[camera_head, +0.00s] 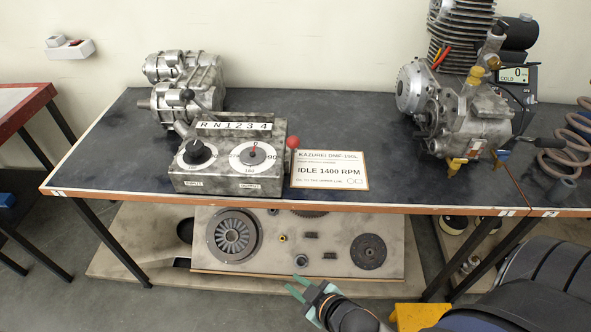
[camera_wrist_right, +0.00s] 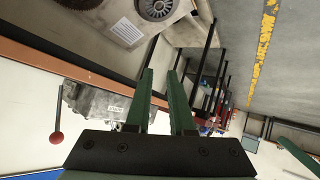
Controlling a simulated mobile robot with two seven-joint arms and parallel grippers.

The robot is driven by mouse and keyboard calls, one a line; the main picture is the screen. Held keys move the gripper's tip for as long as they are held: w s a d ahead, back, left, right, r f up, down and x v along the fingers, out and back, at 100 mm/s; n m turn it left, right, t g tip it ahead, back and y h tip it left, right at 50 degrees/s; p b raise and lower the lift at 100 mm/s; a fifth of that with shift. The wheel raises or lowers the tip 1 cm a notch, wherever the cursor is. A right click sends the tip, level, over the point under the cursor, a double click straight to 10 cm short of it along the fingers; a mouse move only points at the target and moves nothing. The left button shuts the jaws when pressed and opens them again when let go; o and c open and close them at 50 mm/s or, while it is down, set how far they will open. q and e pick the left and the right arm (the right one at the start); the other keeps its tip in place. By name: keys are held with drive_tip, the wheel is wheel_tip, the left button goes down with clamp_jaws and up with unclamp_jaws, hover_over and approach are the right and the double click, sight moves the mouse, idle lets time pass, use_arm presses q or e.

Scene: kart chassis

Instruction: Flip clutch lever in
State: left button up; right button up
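A lever with a red ball knob (camera_head: 292,142) stands at the right side of a grey metal control box (camera_head: 230,175) on the bench. The red knob also shows at the lower left of the right wrist view (camera_wrist_right: 57,137), where its rod points up. My right gripper (camera_head: 299,287) has green fingers and is in front of and below the bench edge, well apart from the lever. In the right wrist view its fingers (camera_wrist_right: 161,75) stand apart with nothing between them. My left gripper is not in the head view.
The box has two dials and an "R N 1 2 3 4" strip. A sign (camera_head: 330,171) reading "IDLE 1400 RPM" lies right of the lever. A gearbox (camera_head: 185,75) stands behind left, an engine (camera_head: 465,110) at right. A low board (camera_head: 305,262) with clutch parts sits under the bench.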

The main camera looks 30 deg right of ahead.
drive_tip(key=w+n+b, duration=0.1)
drive_tip(key=b, duration=0.1)
drive_tip(key=w+d+f+n+t+h+b, duration=0.1)
drive_tip(key=w+b, duration=0.1)
drive_tip(key=w+d+n+t+b, duration=0.1)
drive_tip(key=w+b, duration=0.1)
drive_tip(key=shift+w+f, duration=0.1)
drive_tip(key=shift+f, duration=0.1)
clamp_jaws()
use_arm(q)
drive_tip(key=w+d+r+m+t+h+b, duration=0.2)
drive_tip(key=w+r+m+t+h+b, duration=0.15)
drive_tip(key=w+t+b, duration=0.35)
use_arm(e)
drive_tip(key=w+d+r+n+t+h+b, duration=0.4)
drive_tip(key=w+r+n+t+h+b, duration=0.15)
drive_tip(key=b, duration=0.35)
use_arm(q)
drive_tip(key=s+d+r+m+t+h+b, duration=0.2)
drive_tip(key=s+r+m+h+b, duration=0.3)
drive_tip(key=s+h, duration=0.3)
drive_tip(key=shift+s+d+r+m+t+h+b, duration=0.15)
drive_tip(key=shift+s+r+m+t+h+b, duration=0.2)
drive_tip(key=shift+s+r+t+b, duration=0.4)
use_arm(e)
wheel_tip(320, 180, up, 6)
drive_tip(key=s+d+n+t+h, duration=0.1)
drive_tip(key=t+h, duration=0.3)
drive_tip(key=shift+s+d+f, duration=0.2)
drive_tip(key=shift+s+d, duration=0.1)
